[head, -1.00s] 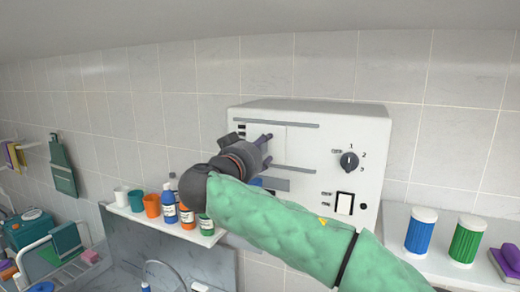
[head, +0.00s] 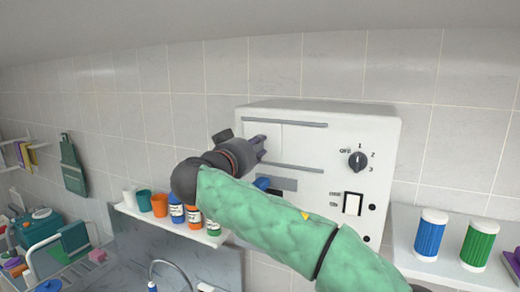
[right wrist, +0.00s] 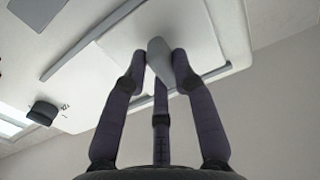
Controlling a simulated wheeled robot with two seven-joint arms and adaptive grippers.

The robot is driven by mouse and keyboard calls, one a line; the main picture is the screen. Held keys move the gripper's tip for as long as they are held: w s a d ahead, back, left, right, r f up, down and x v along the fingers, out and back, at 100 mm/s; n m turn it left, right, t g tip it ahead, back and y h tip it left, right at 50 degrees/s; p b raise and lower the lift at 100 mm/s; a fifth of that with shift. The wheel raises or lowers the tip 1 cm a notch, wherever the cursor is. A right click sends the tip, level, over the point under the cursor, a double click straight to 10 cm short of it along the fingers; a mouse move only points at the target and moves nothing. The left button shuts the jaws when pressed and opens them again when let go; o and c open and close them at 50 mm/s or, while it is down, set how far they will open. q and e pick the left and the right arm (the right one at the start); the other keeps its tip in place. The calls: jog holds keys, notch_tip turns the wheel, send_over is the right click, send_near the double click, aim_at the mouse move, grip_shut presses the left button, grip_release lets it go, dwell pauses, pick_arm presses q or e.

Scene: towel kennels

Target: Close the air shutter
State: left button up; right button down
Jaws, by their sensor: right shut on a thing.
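The air shutter is a plain white sliding panel (head: 273,140) on the front of a white box (head: 335,145). It sits between an upper grey rail (head: 285,124) and a lower grey rail (head: 285,167), toward the left end. My right gripper (head: 259,147) is at the panel. In the right wrist view its fingers (right wrist: 158,65) are closed around a small grey handle (right wrist: 158,52) standing out from the panel. My gripper and wrist hide the panel's left part in the head view. My left gripper is not in view.
The box also has a dial (head: 358,161), a rocker switch (head: 352,204) and a blue lever (head: 262,184) beside a grey slot. A shelf (head: 215,238) with cups and bottles lies below my right arm. Blue (head: 430,235) and green (head: 478,243) canisters stand at right.

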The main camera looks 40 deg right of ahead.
jog(key=c, duration=1)
grip_release()
jog(key=shift+a, duration=0.1)
jog(key=shift+w, duration=0.2)
jog(key=shift+s+a, duration=0.15)
jog(key=v, duration=1.1)
jog(key=shift+s+a, duration=0.15)
jog(key=shift+a, duration=0.2)
